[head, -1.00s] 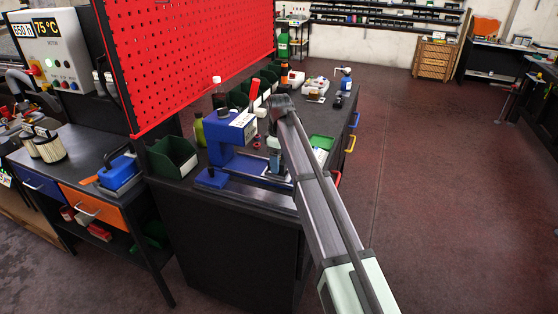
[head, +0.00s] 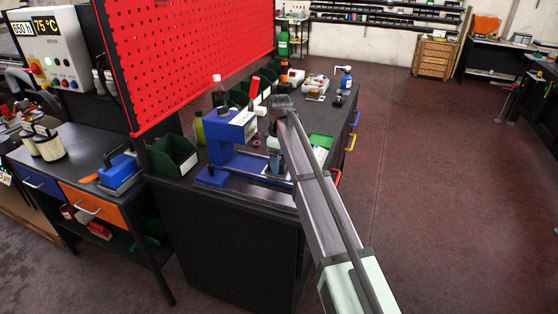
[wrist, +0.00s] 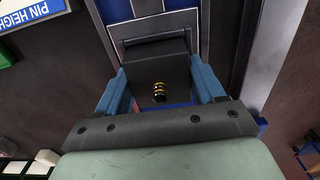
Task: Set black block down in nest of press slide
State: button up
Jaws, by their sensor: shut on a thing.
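My gripper (wrist: 160,74) shows in the wrist view with a blue finger on each side of the black block (wrist: 152,68), shut on it. A small pin with dark and orange bands stands out in front of the block's lower part. My arm hides much of the gripper and block there. In the wrist view, a dark frame and grey-and-blue press parts lie just beyond the block. I cannot tell whether the block touches the nest.
A green bin (head: 172,157) stands left of the press, below the red pegboard (head: 190,55). A green tray (head: 320,141) lies right of my arm. Bottles and bins line the back of the bench.

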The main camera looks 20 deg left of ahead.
jog(key=o, duration=1.4)
jog(key=shift+c, duration=0.2)
